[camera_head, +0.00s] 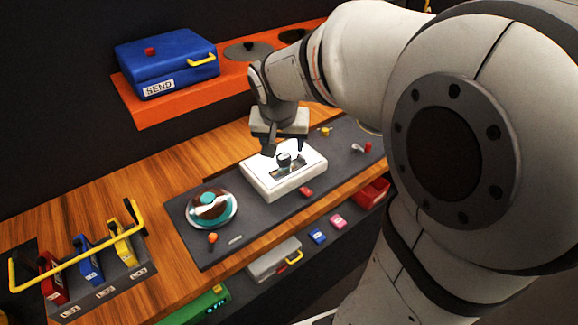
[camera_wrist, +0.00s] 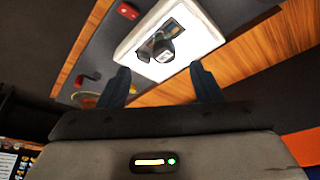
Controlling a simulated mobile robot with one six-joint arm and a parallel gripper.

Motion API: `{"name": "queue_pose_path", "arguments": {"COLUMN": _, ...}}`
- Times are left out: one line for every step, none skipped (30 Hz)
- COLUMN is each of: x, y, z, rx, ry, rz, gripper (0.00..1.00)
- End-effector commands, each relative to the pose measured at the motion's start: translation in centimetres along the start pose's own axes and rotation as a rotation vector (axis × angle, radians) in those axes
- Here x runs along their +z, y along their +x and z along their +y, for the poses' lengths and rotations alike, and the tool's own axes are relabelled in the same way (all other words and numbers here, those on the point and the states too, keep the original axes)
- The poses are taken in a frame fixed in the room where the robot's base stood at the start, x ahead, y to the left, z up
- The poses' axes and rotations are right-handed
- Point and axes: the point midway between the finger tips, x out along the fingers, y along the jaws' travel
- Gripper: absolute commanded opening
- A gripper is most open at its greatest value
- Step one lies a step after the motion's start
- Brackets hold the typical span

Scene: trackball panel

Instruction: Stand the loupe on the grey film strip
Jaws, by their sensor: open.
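The loupe (camera_head: 284,158) is a small dark piece with a pale top on the lit white light box (camera_head: 262,184). The dark grey film strip (camera_head: 291,171) lies under and beside it on the lit face. In the wrist view the loupe (camera_wrist: 162,56) overlaps the near edge of the strip (camera_wrist: 173,32); its base is partly hidden, so I cannot tell how much rests on the strip. My gripper (camera_head: 284,148) is just above and behind the loupe. In the wrist view its open fingers (camera_wrist: 160,70) are apart, with nothing between the tips.
The light box sits on a dark grey panel with a round trackball (camera_head: 209,208) to the left and small red (camera_head: 306,192) and yellow (camera_head: 324,131) parts around. A blue case (camera_head: 166,62) stands on an orange shelf behind. A yellow-barred rack (camera_head: 93,266) is at the left.

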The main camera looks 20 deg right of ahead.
Motion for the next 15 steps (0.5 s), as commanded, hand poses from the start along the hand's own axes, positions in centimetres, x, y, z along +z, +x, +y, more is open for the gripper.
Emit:
{"name": "queue_pose_path", "arguments": {"x": 1.5, "y": -1.0, "z": 0.6, "rx": -0.010, "ry": -0.032, "rz": -0.008, "gripper": 0.59}}
{"name": "queue_pose_path", "arguments": {"x": 2.6, "y": -1.5, "z": 1.0, "rx": -0.017, "ry": -0.059, "rz": -0.016, "gripper": 0.59}}
{"name": "queue_pose_path", "arguments": {"x": 4.2, "y": -2.2, "z": 1.5, "rx": -0.029, "ry": -0.099, "rz": -0.027, "gripper": 0.59}}
{"name": "queue_pose_path", "arguments": {"x": 5.4, "y": -2.6, "z": 1.9, "rx": -0.038, "ry": -0.128, "rz": -0.037, "gripper": 0.59}}
{"name": "queue_pose_path", "arguments": {"x": 6.5, "y": -3.1, "z": 2.2, "rx": -0.048, "ry": -0.160, "rz": -0.044, "gripper": 0.59}}
{"name": "queue_pose_path", "arguments": {"x": 8.1, "y": -3.5, "z": 2.6, "rx": -0.061, "ry": -0.199, "rz": -0.056, "gripper": 0.59}}
{"name": "queue_pose_path", "arguments": {"x": 9.2, "y": -3.8, "z": 2.9, "rx": -0.073, "ry": -0.227, "rz": -0.063, "gripper": 0.59}}
{"name": "queue_pose_path", "arguments": {"x": 10.3, "y": -4.0, "z": 3.2, "rx": -0.082, "ry": -0.254, "rz": -0.070, "gripper": 0.59}}
{"name": "queue_pose_path", "arguments": {"x": 11.6, "y": -4.3, "z": 3.5, "rx": -0.095, "ry": -0.288, "rz": -0.079, "gripper": 0.59}}
{"name": "queue_pose_path", "arguments": {"x": 12.3, "y": -4.5, "z": 3.6, "rx": -0.104, "ry": -0.310, "rz": -0.083, "gripper": 0.59}}
{"name": "queue_pose_path", "arguments": {"x": 13.1, "y": -4.6, "z": 3.8, "rx": -0.113, "ry": -0.329, "rz": -0.087, "gripper": 0.59}}
{"name": "queue_pose_path", "arguments": {"x": 13.9, "y": -4.7, "z": 3.9, "rx": -0.122, "ry": -0.352, "rz": -0.092, "gripper": 0.59}}
{"name": "queue_pose_path", "arguments": {"x": 14.4, "y": -4.7, "z": 4.0, "rx": -0.127, "ry": -0.365, "rz": -0.095, "gripper": 0.59}}
{"name": "queue_pose_path", "arguments": {"x": 14.6, "y": -4.7, "z": 4.3, "rx": -0.133, "ry": -0.374, "rz": -0.097, "gripper": 0.59}}
{"name": "queue_pose_path", "arguments": {"x": 14.9, "y": -4.8, "z": 4.4, "rx": -0.136, "ry": -0.384, "rz": -0.098, "gripper": 0.59}}
